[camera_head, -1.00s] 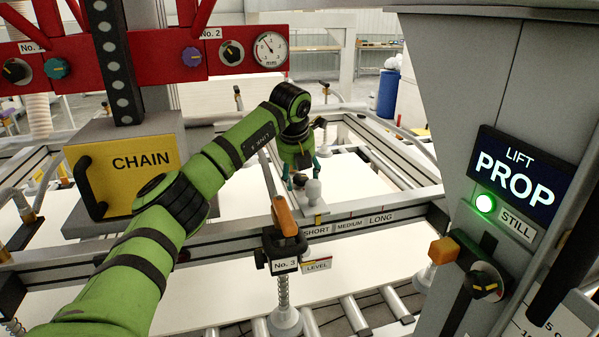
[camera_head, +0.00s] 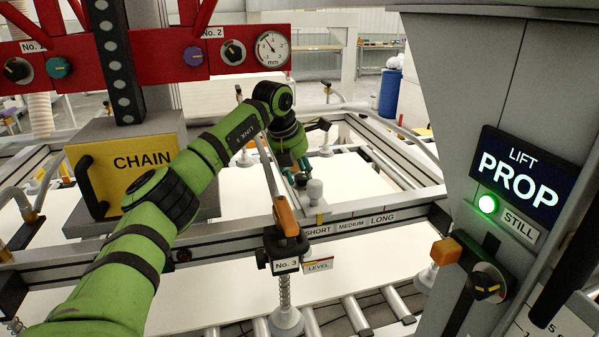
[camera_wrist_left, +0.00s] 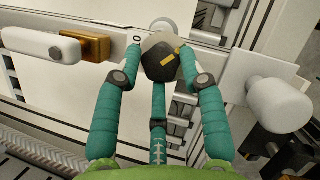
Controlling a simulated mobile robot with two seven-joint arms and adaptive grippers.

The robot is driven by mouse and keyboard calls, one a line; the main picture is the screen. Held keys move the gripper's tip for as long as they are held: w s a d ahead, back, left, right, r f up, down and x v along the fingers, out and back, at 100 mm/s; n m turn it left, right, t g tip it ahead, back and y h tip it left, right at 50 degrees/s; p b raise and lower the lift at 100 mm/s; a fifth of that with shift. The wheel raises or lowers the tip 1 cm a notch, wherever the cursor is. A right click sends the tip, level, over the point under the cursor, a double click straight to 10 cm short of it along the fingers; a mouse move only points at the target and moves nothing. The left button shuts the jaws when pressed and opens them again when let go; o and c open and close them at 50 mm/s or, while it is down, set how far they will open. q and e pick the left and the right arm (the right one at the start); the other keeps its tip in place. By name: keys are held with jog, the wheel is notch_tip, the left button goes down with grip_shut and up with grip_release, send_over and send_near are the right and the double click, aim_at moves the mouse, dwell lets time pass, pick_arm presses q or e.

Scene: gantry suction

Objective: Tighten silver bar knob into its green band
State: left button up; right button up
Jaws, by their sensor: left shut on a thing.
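The silver bar knob (camera_wrist_left: 160,57) sits between my left fingers in the left wrist view; it has a grey rim, a dark face and a short yellow mark. My left gripper (camera_wrist_left: 157,65) is shut on it, with teal fingers on both sides. In the head view my left gripper (camera_head: 299,178) is at the frame rail, just behind a pale round knob (camera_head: 314,190), and hides most of the held knob. That pale knob also shows at the right of the wrist view (camera_wrist_left: 277,106). I cannot make out a green band. My right gripper is not in view.
The rail with the SHORT, MEDIUM, LONG strip (camera_head: 352,225) runs below the gripper. The orange-handled No. 3 lever (camera_head: 286,217) stands close in front. The LIFT PROP panel (camera_head: 518,176) is at the right, with a lit green lamp (camera_head: 487,204). The CHAIN box (camera_head: 140,165) is left.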

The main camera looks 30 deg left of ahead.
pick_arm(q)
jog(key=shift+s+d+f, duration=0.1)
jog(key=shift+s+f, duration=0.05)
jog(key=shift+f, duration=0.25)
jog(key=o, duration=1.1)
jog(key=shift+r, duration=0.2)
jog(key=shift+r, duration=0.25)
jog(key=v, duration=1.1)
jog(key=shift+r, duration=0.25)
jog(key=shift+s+d, duration=0.1)
